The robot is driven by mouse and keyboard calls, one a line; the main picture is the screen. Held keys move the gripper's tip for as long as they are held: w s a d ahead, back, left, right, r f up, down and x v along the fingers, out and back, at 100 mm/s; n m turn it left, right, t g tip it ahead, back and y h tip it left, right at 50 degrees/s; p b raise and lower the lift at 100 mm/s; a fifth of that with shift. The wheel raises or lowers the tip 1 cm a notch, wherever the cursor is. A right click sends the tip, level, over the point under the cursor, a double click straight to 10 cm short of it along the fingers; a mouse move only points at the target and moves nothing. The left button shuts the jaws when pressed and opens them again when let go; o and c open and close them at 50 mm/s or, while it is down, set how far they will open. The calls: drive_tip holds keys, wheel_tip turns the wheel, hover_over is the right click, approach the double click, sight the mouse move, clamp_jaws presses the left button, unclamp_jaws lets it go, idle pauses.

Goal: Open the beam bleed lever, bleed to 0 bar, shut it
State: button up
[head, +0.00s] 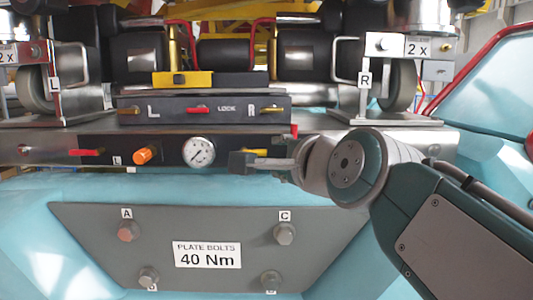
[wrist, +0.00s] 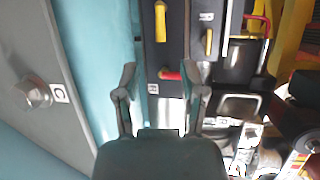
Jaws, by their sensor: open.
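The dark beam panel (head: 172,153) carries a red lever (head: 88,152) at its left, an orange knob (head: 147,155), a round white gauge (head: 198,151) and a yellow lever (head: 255,151) at its right. The gauge needle is too small to read. I cannot read which lever is the bleed. My gripper (head: 242,162) reaches in from the right, just in front of the yellow lever and partly over the panel. In the wrist view its fingers (wrist: 160,72) are apart and empty. The yellow lever (wrist: 160,20) lies beyond the fingertips, with a small red handle (wrist: 168,75) between them.
A lock block (head: 200,109) with L and R levers sits above the panel. Below is a grey plate (head: 205,225) with several bolts and a 40 Nm label. Wheels (head: 400,85) and a metal bracket (head: 362,90) flank the upper right. Open space lies in front of the plate.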

sight(261, 154)
drive_tip(key=x, duration=0.5)
drive_tip(key=d+x, duration=0.1)
drive_tip(key=x, duration=0.2)
drive_tip(key=shift+w+f, duration=0.1)
drive_tip(key=shift+w, duration=0.05)
drive_tip(key=shift+w+a+f, duration=0.1)
drive_tip(key=shift+w+a, duration=0.2)
drive_tip(key=shift+a, duration=0.3)
drive_tip(key=shift+d, duration=0.15)
clamp_jaws()
